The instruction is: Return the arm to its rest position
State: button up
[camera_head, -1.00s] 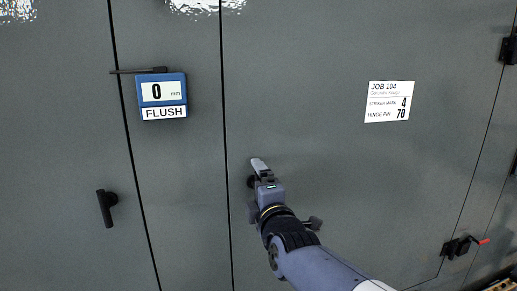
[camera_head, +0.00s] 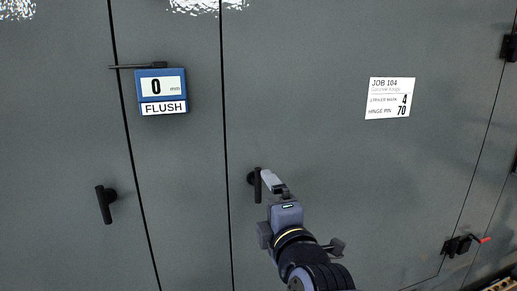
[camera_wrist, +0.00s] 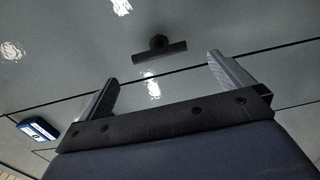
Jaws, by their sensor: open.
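My gripper (camera_head: 268,184) is in front of the grey cabinet doors, close to a black door handle (camera_head: 257,186) and partly overlapping it in the head view. In the wrist view my gripper (camera_wrist: 165,88) has its two fingers wide apart with nothing between them. The same handle (camera_wrist: 159,54) shows beyond the fingertips there, apart from both fingers. The handle hangs upright in the head view. My arm reaches in from the bottom of the head view.
A blue gauge (camera_head: 162,91) reads 0 mm, FLUSH. A second black handle (camera_head: 105,204) is on the left door. A job card (camera_head: 390,98) and a red-tipped latch (camera_head: 464,246) are at the right. Free room lies in front of the doors.

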aim_at(259, 187)
jog(key=p+x, duration=0.1)
jog(key=x, duration=0.7)
jog(key=shift+w, duration=0.3)
jog(key=m, duration=0.2)
jog(key=shift+s+m, duration=0.15)
jog(key=shift+m, duration=0.25)
jog(key=m+b, duration=0.2)
jog(key=m, duration=0.4)
jog(key=m+b, duration=0.2)
jog(key=m, duration=0.4)
jog(key=shift+f+m+b, duration=0.15)
jog(key=shift+m+b, duration=0.75)
jog(key=shift+m, duration=0.6)
